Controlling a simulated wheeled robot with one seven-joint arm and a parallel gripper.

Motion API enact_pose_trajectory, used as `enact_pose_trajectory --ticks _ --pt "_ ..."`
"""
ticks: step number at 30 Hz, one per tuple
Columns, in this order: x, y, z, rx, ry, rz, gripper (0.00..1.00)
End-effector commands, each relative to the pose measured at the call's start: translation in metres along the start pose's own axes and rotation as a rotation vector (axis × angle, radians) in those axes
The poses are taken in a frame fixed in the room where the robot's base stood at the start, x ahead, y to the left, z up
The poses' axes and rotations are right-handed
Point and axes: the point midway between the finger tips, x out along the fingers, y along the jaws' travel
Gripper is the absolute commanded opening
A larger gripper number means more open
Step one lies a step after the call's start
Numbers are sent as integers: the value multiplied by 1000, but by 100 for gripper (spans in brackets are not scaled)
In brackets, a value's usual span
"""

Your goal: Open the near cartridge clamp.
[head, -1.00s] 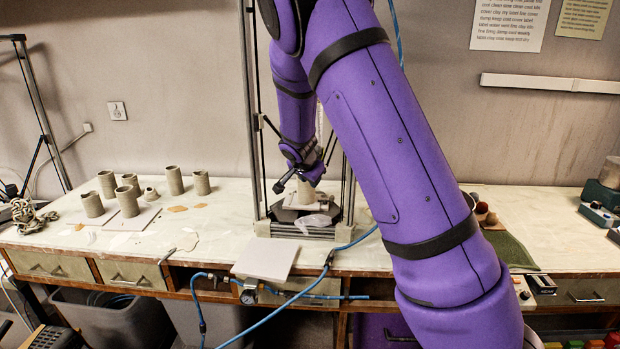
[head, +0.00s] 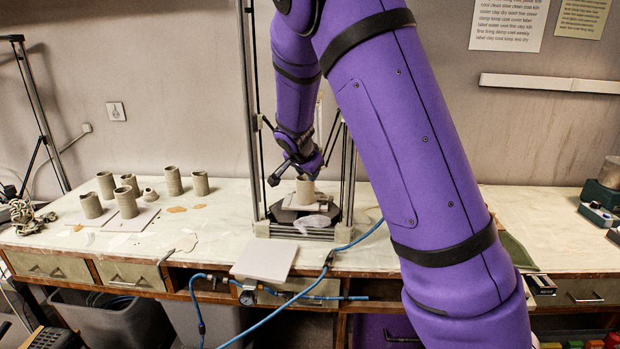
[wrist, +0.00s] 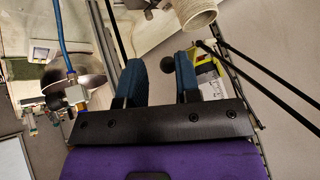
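My gripper (wrist: 159,66) shows two blue fingers standing apart, with nothing between them in the wrist view. In the head view my gripper (head: 284,173) is inside the delta printer frame (head: 250,130), just above and left of a grey clay cylinder (head: 306,193) on the print bed. The cylinder seems to be the ribbed clay piece (wrist: 195,12) at the top of the wrist view, apart from the fingers. I cannot pick out the near cartridge clamp with certainty in either view; my arm covers part of the printer.
A blue hose (wrist: 66,42) with a metal fitting (wrist: 72,94) lies left of the fingers in the wrist view. Thin black rods (wrist: 255,65) cross at right. Several clay cylinders (head: 173,181) stand on the bench at left. A pale board (head: 265,259) sits at the bench's front edge.

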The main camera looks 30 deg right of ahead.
Motion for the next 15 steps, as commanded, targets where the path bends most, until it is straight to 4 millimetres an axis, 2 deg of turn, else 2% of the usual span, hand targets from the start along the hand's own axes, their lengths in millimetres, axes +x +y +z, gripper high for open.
enact_pose_trajectory --ticks 3,7,15 --pt "-22 -1 1 -1 -1 -4 31" --pt "-41 -1 1 -1 -2 -4 31" --pt "-59 0 1 -1 -1 -1 31"
